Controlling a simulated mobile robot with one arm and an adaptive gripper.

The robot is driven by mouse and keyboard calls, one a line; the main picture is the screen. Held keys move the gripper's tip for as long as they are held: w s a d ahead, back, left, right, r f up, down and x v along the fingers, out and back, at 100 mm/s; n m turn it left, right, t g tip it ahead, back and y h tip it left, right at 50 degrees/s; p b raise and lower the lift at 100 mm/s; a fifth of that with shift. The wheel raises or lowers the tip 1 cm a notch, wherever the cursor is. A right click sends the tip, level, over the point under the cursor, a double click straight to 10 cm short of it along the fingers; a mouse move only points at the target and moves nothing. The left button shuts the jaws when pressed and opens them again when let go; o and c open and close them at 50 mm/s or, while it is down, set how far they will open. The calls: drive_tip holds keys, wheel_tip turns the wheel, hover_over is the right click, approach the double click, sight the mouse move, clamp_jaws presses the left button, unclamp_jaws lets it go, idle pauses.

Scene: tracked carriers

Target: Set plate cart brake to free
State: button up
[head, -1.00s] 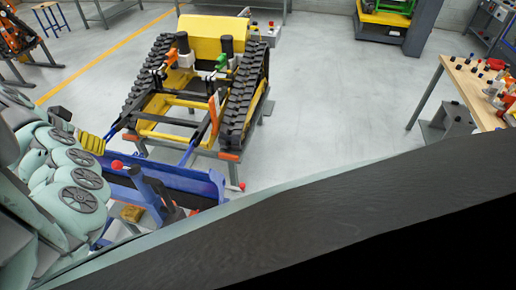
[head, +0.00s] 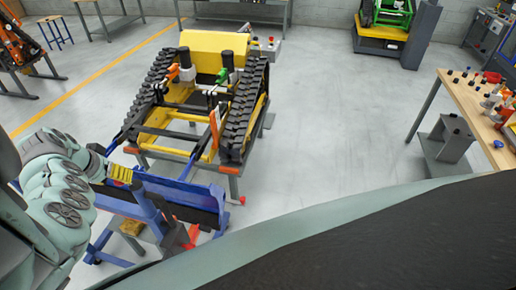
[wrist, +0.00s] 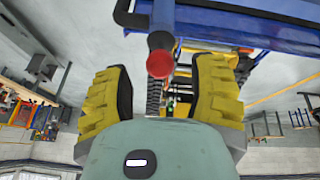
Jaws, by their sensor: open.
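The blue plate cart (head: 193,188) stands at lower left in the head view, in front of the yellow-and-black tracked carrier (head: 178,146). My gripper (head: 121,174), with yellow ribbed finger pads, is beside the cart's left end. In the wrist view my gripper (wrist: 161,100) is open, with its two pads wide apart. A round red knob (wrist: 160,64) on a dark stem lies centred in line with the gap, apart from both pads. I cannot tell the brake's setting. The knob at the cart's left is hidden in the head view.
Another red knob (head: 241,200) sticks out near the cart's right end. A wooden workbench (head: 466,100) with small parts and a grey stand (head: 449,137) are at right. The floor between carrier and bench is clear.

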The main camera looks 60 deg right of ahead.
drive_tip(key=shift+w+d+f, duration=0.1)
drive_tip(key=shift+d+f, duration=0.25)
drive_tip(key=shift+f, duration=0.2)
drive_tip(key=shift+d+f, duration=0.15)
drive_tip(key=shift+f, duration=0.5)
clamp_jaws()
idle(0.3)
